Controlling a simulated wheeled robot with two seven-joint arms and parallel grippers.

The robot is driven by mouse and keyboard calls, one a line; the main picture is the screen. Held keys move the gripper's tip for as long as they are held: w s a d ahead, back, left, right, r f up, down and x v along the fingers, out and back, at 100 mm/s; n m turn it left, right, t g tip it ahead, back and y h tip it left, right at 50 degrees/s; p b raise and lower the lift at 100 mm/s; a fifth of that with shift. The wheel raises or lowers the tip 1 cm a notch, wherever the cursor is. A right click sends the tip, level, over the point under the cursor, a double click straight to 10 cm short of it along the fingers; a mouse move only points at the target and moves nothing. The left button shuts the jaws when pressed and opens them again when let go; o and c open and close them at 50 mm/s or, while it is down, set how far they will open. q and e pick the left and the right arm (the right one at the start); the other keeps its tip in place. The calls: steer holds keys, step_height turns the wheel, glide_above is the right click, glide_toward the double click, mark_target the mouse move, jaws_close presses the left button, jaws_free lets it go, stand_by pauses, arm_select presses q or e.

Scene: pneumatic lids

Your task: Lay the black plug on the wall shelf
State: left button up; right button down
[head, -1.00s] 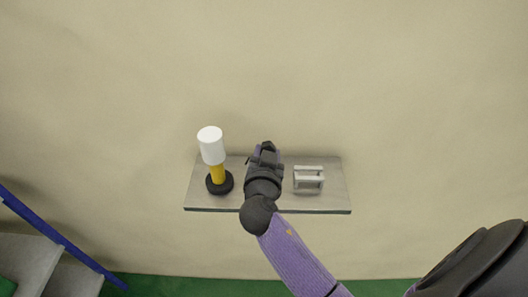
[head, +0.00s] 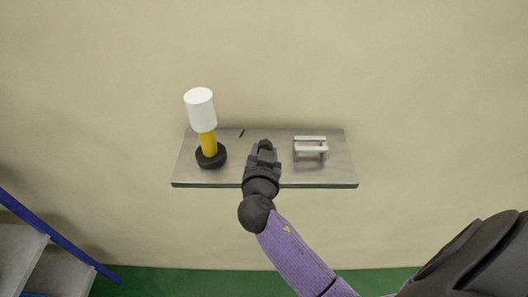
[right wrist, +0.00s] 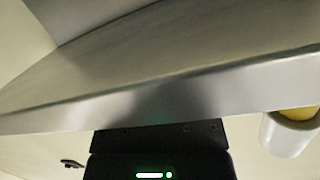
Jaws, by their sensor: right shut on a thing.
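The grey wall shelf (head: 225,176) juts from the beige wall in the middle of the head view. My right gripper (head: 264,147) is over the shelf, between the yellow-and-white piece and the grey bracket. It is shut on the black plug, but the plug hardly stands out from the dark fingers and I cannot tell its tilt or whether it touches the shelf. In the right wrist view a broad grey surface (right wrist: 220,92) lies close and hides the fingertips. My left gripper is out of view.
A yellow piece with a white top (head: 200,110) stands on a black round base (head: 211,156) at the shelf's left. A grey bracket (head: 311,150) is at its right. A small dark sliver (head: 242,133) lies near the back. A blue rail (head: 45,233) is at lower left.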

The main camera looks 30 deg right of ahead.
steer(key=shift+c, duration=1)
jaws_free()
steer(key=v, duration=0.7)
steer(key=shift+w+r, duration=0.1)
